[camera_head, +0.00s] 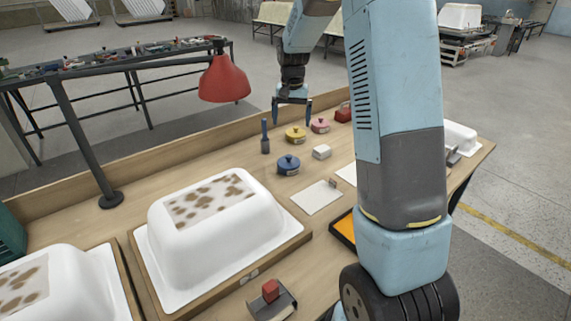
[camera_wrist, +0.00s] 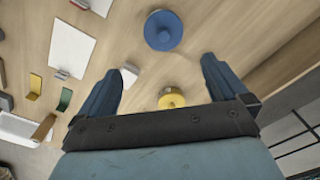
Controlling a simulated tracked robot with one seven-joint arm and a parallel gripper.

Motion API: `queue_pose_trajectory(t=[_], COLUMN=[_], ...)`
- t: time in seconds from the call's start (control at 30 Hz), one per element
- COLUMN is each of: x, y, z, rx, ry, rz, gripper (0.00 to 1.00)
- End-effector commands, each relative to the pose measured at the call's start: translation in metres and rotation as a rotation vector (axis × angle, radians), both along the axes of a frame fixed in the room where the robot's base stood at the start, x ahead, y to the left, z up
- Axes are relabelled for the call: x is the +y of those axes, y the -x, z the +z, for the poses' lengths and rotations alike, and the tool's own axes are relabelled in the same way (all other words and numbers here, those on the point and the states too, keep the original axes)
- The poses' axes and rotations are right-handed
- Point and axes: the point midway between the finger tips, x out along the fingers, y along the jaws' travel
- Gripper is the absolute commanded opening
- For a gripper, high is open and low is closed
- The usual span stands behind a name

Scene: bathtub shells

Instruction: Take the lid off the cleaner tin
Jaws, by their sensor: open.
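Several round lidded tins with small knobs stand on the bench: a blue tin (camera_head: 288,165), a yellow tin (camera_head: 295,134) and a pink tin (camera_head: 320,126). I cannot read their labels to tell which is the cleaner tin. All three have their lids on. My gripper (camera_head: 291,112) is open and empty, pointing down above the bench near the yellow tin. In the wrist view, the blue tin (camera_wrist: 163,30) lies just beyond the fingertips and the yellow tin (camera_wrist: 171,98) shows between the fingers, close to the palm. The pink tin is not clear there.
A white block (camera_head: 321,152) and a dark blue upright object (camera_head: 265,136) stand near the tins. A white card (camera_head: 316,197) lies in front. A white tub shell (camera_head: 212,230) fills the bench's front left. A red lamp (camera_head: 224,79) hangs at the left.

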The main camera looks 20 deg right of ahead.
Motion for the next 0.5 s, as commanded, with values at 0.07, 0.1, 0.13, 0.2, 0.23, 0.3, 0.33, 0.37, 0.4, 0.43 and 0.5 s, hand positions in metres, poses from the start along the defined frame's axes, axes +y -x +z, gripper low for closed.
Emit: queue_pose_trajectory(t=[0.07,0.1,0.13,0.2,0.23,0.3,0.33,0.37,0.4,0.43,0.5], x=[0.000,0.000,0.000,0.000,0.000,0.000,0.000,0.000,0.001,0.001,0.001], y=[-0.007,-0.009,-0.011,-0.013,-0.013,-0.013,-0.013,-0.013,-0.012,-0.012,-0.012], z=[-0.010,-0.014,-0.016,-0.021,-0.023,-0.032,-0.037,-0.041,-0.048,-0.054,-0.066], rx=[0.012,0.016,0.018,0.020,0.021,0.025,0.025,0.024,0.024,0.025,0.025], ry=[0.000,0.001,0.001,0.001,0.001,0.002,0.002,0.001,0.001,0.002,0.002], rz=[-0.007,-0.010,-0.012,-0.015,-0.016,-0.016,-0.016,-0.016,-0.016,-0.016,-0.015], gripper=[1.00,1.00,1.00,1.00,1.00,1.00,1.00,1.00,1.00,1.00,1.00])
